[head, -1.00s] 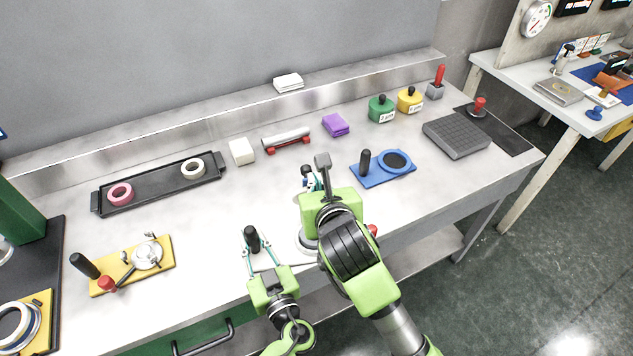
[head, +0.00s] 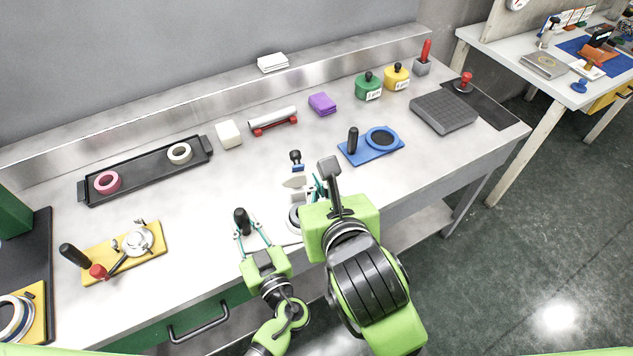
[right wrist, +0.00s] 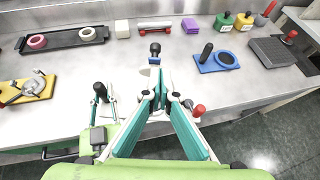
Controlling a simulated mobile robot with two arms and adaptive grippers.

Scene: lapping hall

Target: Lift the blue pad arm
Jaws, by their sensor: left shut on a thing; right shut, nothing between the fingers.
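A small blue pad (head: 298,168) with a black knob (head: 295,155) above it stands at the middle of the bench, over a pale plate. The pad also shows in the right wrist view (right wrist: 155,60). My right gripper (head: 317,189) is shut and empty, just on the near right side of the pad. In the right wrist view its fingers (right wrist: 161,82) end just short of the pad, and I see no hold on it. My left gripper (head: 246,238) is shut on a black handle (head: 241,219) at the bench's front. My right arm partly hides a round white part (head: 294,216).
A blue plate with a black handle and ring (head: 371,146) lies to the right. A yellow plate (head: 150,254) is at left, a black tray (head: 145,174) behind it. A red knob (right wrist: 199,110) stands close to my right fingers.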

